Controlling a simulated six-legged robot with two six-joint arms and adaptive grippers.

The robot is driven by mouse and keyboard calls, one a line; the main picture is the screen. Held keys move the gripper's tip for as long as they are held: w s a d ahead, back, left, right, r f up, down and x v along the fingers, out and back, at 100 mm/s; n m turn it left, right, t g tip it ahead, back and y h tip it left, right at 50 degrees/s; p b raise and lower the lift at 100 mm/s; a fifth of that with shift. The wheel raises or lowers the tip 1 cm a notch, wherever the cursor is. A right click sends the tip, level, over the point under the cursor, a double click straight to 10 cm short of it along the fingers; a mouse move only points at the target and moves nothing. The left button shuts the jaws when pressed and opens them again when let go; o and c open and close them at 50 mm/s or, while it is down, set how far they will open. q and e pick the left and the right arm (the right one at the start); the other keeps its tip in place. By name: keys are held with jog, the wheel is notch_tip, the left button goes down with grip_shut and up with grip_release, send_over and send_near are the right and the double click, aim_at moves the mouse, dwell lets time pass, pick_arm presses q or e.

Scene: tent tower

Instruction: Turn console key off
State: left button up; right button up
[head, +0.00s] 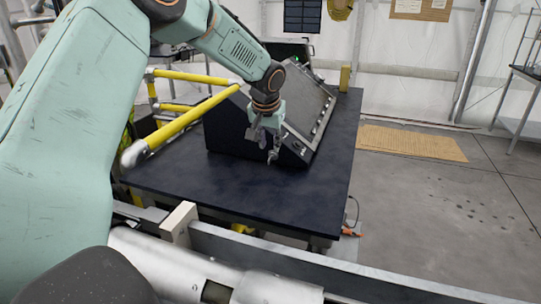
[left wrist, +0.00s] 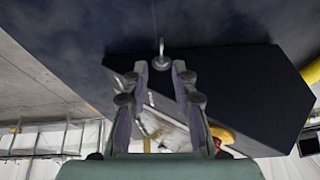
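The console (head: 312,100) is a dark, sloped box with a grey panel and a row of small knobs along its right edge. It stands on the dark table, and its dark side shows in the left wrist view (left wrist: 245,90). My left gripper (head: 264,148) is in front of the console's near lower end. In the left wrist view my left gripper (left wrist: 161,68) has its fingers apart. A small metal piece with a rounded end, seemingly the key (left wrist: 161,48), shows between and just beyond the fingertips. I cannot tell its turn position or any contact. My right gripper is out of view.
The dark table (head: 215,185) is clear in front of the console. A yellow rail (head: 185,125) runs left of the console beneath my left arm. A yellow block (head: 345,78) stands at the table's back right. Open floor (head: 440,210) lies to the right.

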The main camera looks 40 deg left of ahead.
aim_at(270, 158)
pick_arm(q)
jog(key=x, duration=0.5)
jog(key=shift+s+a+f, duration=0.1)
jog(key=shift+a+f, duration=0.05)
jog(key=shift+a, duration=0.1)
jog(key=shift+w+f, duration=0.25)
jog(key=shift+f, duration=0.2)
jog(key=shift+s, duration=0.1)
jog(key=shift+c, duration=1.4)
grip_shut()
